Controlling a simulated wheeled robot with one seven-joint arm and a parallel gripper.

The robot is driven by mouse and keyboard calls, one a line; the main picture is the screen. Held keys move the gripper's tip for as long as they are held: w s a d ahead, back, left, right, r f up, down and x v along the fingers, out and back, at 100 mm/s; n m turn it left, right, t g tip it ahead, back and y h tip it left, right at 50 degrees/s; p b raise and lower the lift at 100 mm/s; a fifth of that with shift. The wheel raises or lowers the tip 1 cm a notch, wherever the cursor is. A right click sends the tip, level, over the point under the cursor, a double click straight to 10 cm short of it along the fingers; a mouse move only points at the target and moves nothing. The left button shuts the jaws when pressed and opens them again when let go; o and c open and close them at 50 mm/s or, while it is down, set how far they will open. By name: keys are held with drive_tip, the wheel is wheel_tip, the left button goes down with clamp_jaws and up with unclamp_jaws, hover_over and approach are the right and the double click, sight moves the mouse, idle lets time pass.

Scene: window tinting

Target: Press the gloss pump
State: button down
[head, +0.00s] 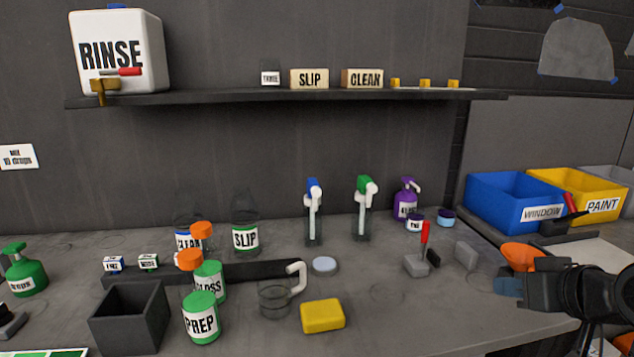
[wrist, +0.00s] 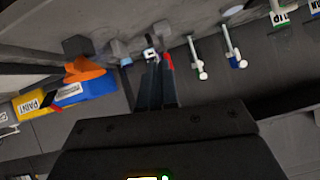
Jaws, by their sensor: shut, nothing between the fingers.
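A purple pump bottle (head: 405,203) with a white nozzle stands upright at the back right of the bench in the head view; its label is too small to read. A green pump bottle (head: 24,272) stands at the far left, its label also unclear. A green bottle marked "LOSS" (head: 209,281), partly hidden, has an orange cap and stands behind the PREP bottle (head: 201,318). My gripper (head: 507,286) is at the right, over the bench's right end, apart from these bottles. In the wrist view my gripper (wrist: 154,66) has its fingers together, holding nothing.
A red-handled tool (head: 421,252), a grey block (head: 466,254) and an orange item (head: 520,257) are near my gripper. Blue (head: 500,203) and yellow (head: 570,186) bins stand at the right. Two spray bottles stand mid-bench. A shelf (head: 290,95) overhangs the back.

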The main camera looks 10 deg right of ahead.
drive_tip(key=s+a+f+m+t+h, duration=0.1)
drive_tip(key=s+a+f+m+t, duration=0.1)
drive_tip(key=s+a+f, duration=1.15)
drive_tip(key=s+r+n+t, duration=0.1)
drive_tip(key=s+r, duration=0.2)
drive_tip(key=s, duration=1)
drive_tip(key=s+a+r+n, duration=0.1)
drive_tip(key=s+r+n, duration=0.1)
drive_tip(key=s, duration=1.1)
drive_tip(key=shift+s+a+r+t, duration=0.2)
drive_tip(key=shift+a+r+t, duration=0.15)
drive_tip(key=shift+r, duration=0.25)
